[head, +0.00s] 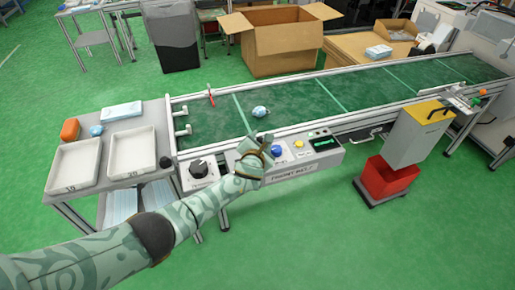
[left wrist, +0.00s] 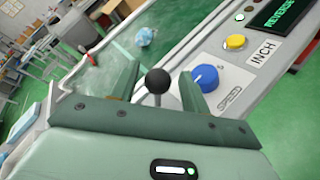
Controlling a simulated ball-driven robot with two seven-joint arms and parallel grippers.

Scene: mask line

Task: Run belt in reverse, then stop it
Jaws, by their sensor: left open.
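The green conveyor belt (head: 300,100) runs from the left end of its frame to the far right. Its control panel (head: 310,152) is on the near side. In the left wrist view a black ball-topped lever (left wrist: 157,80) stands between the fingers of my left gripper (left wrist: 159,70), which is open. I cannot tell whether a finger touches it. The blue SPEED knob (left wrist: 205,78) and yellow INCH button (left wrist: 235,42) are to its right. The display (left wrist: 284,16) reads REVERSE. In the head view my left gripper (head: 264,151) covers the lever. My right gripper is out of view.
A crumpled pale blue item (head: 260,111) lies on the belt, right of a red rod (head: 210,96). A black dial (head: 199,168) is left of my gripper. Two white trays (head: 73,185) are on the left table. A red bin (head: 388,180) stands at right on the floor.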

